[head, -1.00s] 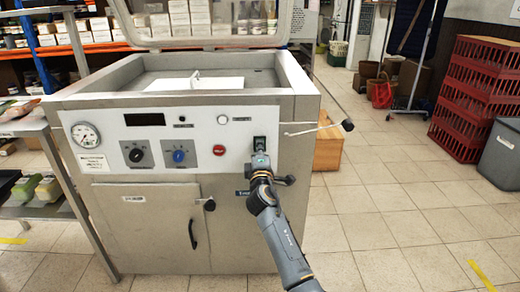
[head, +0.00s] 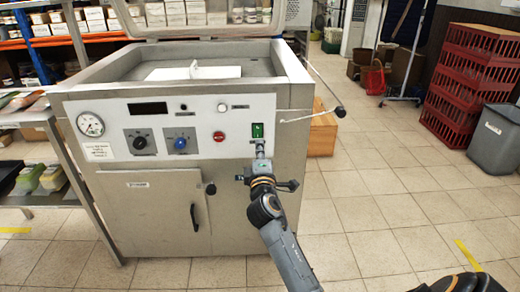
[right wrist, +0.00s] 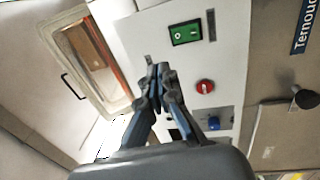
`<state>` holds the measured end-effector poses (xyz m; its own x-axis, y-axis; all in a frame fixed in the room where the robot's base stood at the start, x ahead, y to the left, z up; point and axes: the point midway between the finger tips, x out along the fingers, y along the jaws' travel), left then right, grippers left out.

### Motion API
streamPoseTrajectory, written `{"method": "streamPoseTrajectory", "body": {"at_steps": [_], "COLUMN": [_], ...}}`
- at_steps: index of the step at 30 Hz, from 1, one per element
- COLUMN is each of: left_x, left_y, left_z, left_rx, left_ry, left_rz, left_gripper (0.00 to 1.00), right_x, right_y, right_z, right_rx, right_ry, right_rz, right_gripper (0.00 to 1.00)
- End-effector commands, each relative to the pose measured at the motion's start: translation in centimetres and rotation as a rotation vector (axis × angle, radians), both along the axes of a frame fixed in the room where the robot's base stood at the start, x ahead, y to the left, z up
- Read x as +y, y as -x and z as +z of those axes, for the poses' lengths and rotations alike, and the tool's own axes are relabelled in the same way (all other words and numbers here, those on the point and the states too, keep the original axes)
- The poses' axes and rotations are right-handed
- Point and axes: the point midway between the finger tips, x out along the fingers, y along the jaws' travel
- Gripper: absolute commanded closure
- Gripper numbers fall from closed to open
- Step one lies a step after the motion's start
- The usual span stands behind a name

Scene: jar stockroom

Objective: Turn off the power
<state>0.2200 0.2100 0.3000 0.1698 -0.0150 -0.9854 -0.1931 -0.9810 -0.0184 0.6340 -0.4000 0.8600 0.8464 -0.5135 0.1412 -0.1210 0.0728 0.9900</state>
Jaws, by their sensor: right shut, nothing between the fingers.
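The machine (head: 150,220) is a grey metal cabinet with a white control panel. The power switch is a green rocker (head: 257,131) in a dark frame at the panel's right end. In the right wrist view the green switch (right wrist: 186,32) shows a white mark and lies to the right of and above my fingertips. My right gripper (head: 259,149) is shut and empty, just below the switch. Its shut fingertips (right wrist: 158,70) appear apart from the switch in the right wrist view. My left gripper is not in view.
A thin lever with a black ball (head: 340,112) sticks out right of the machine. Red crates (head: 470,85) stand at right; the floor between is clear.

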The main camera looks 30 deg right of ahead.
Motion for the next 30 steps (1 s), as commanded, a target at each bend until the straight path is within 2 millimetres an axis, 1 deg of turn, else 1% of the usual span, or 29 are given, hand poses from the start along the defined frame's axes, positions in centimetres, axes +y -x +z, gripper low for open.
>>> {"method": "streamPoseTrajectory", "body": {"at_steps": [1,3,6,24,26,27,29,30], "left_x": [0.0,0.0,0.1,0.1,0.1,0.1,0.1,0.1], "left_y": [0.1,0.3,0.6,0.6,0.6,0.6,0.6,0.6], "left_z": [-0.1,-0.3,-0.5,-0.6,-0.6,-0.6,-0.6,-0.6], "left_rx": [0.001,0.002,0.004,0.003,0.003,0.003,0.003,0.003], "left_ry": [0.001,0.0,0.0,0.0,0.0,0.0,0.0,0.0], "left_rz": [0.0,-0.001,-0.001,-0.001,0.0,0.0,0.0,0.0], "left_gripper": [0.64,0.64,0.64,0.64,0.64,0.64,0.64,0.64], "right_x": [0.4,0.7,1.0,1.1,1.2,1.4,1.9,2.3], "right_y": [0.6,1.2,1.6,1.8,1.7,1.7,1.7,1.7], "right_z": [0.1,0.2,0.2,0.1,-0.6,-1.6,-3.9,-6.1], "right_rx": [0.001,0.0,0.001,0.002,0.012,0.024,0.053,0.08], "right_ry": [-0.002,-0.001,0.0,-0.002,-0.016,-0.034,-0.082,-0.127], "right_rz": [0.0,0.0,0.0,0.0,0.006,0.014,0.03,0.044], "right_gripper": [1.0,1.0,1.0,1.0,1.0,1.0,1.0,1.0]}}
